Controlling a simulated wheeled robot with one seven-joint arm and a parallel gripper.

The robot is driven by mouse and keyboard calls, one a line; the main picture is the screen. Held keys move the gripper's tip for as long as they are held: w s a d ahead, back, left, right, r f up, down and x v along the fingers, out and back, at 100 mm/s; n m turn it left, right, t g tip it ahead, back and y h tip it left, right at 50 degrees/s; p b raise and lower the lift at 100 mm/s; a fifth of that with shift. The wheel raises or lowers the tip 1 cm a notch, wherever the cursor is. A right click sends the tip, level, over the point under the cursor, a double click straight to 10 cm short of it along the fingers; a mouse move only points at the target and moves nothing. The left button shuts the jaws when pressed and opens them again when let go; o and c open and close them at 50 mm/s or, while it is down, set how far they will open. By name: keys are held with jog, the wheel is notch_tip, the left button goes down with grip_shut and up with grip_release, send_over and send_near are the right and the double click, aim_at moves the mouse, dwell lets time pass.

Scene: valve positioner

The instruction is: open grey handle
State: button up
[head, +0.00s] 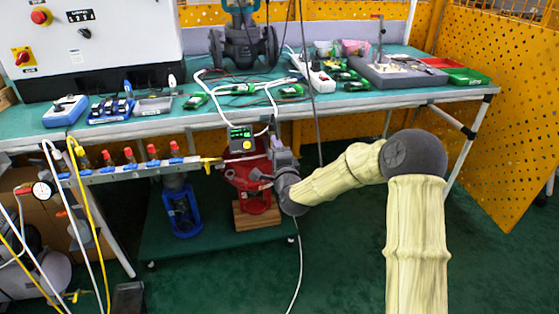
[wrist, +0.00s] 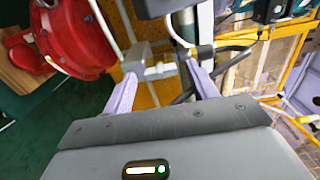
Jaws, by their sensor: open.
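My gripper (head: 275,150) is beside the red valve body (head: 247,180) under the front edge of the bench. In the wrist view my gripper (wrist: 161,69) has its two lilac fingers spread apart. A grey block with a short pale fitting (wrist: 160,71) shows between the fingers, close to the left one. I cannot tell whether the fingers touch it, or whether it is part of the grey handle. No grey handle can be made out for sure in the head view. The red valve body also shows at the upper left of the wrist view (wrist: 75,35).
A manifold bar (head: 130,171) with several red-topped valves runs to the left. A small display box (head: 240,139) hangs above the red body. The green bench (head: 350,99) carries boards and tools. A blue-based device (head: 183,210) stands below. Open green floor lies to the right.

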jog(key=p+v, duration=0.3)
jog(key=v, duration=1.4)
jog(key=shift+s, duration=0.2)
jog(key=shift+r, duration=0.1)
dwell(1.4)
